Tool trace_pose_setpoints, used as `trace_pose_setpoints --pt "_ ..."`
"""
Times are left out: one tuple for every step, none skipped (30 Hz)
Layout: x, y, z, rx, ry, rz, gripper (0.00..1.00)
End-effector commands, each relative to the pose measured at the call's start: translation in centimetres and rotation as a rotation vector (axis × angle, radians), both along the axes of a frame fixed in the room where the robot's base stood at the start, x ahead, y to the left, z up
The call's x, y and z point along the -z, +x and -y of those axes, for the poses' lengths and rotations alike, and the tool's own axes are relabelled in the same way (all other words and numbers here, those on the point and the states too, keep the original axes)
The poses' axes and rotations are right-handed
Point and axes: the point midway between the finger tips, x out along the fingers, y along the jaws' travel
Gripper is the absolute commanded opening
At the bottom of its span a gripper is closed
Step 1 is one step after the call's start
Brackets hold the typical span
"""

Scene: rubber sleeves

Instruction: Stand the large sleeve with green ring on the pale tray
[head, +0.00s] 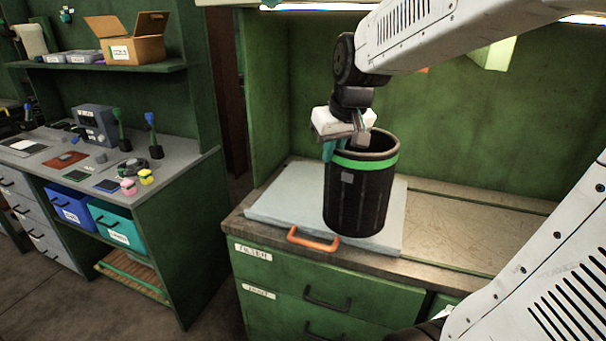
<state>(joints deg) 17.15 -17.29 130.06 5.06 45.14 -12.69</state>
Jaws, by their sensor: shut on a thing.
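The large sleeve (357,195) is a black, ribbed, open-topped cylinder with a green ring near its upper rim. It is nearly upright in the head view. My gripper (345,142) is at its top left rim and is shut on the wall there. The fingertips are partly hidden by the rim. The pale tray (290,198) lies on the green cabinet's top, behind and around the sleeve in the picture. The sleeve overlaps the tray's front part, and I cannot tell whether its base touches the tray. An orange handle (313,240) shows at the tray's front edge.
The bare worktop (465,225) right of the tray is clear. A green back panel (310,110) rises behind it. On the left, a grey bench (85,160) holds small tools, with blue and teal bins (116,224) below and a cardboard box (132,46) on a shelf.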

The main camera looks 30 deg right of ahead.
Motion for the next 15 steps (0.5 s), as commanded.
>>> trace_pose_setpoints --pt "-0.1 0.5 0.1 -0.001 -0.002 0.003 0.00" --pt "0.0 0.8 0.2 -0.002 -0.001 0.002 0.00" --pt "0.1 1.3 0.2 -0.003 0.000 0.001 0.00" --pt "0.1 1.8 0.3 -0.004 -0.001 0.001 0.00" --pt "0.2 2.3 0.4 -0.005 -0.001 0.001 0.00" --pt "0.3 3.0 0.5 -0.006 0.000 0.000 0.00" --pt "0.3 3.6 0.7 -0.007 -0.001 0.000 0.00" --pt "0.4 4.2 0.8 -0.009 0.000 0.000 0.00" --pt "0.5 5.0 1.0 -0.009 0.000 0.000 0.00" --pt "0.5 5.6 1.2 -0.009 -0.001 0.001 0.00" --pt "0.6 6.3 1.4 -0.009 -0.001 0.000 0.00" --pt "0.7 7.2 1.6 -0.009 -0.001 0.001 0.00" --pt "0.8 7.8 1.8 -0.009 -0.001 0.001 0.00" --pt "0.8 8.5 2.0 -0.010 -0.001 0.001 0.00" --pt "0.9 9.4 2.3 -0.010 -0.001 0.001 0.00"
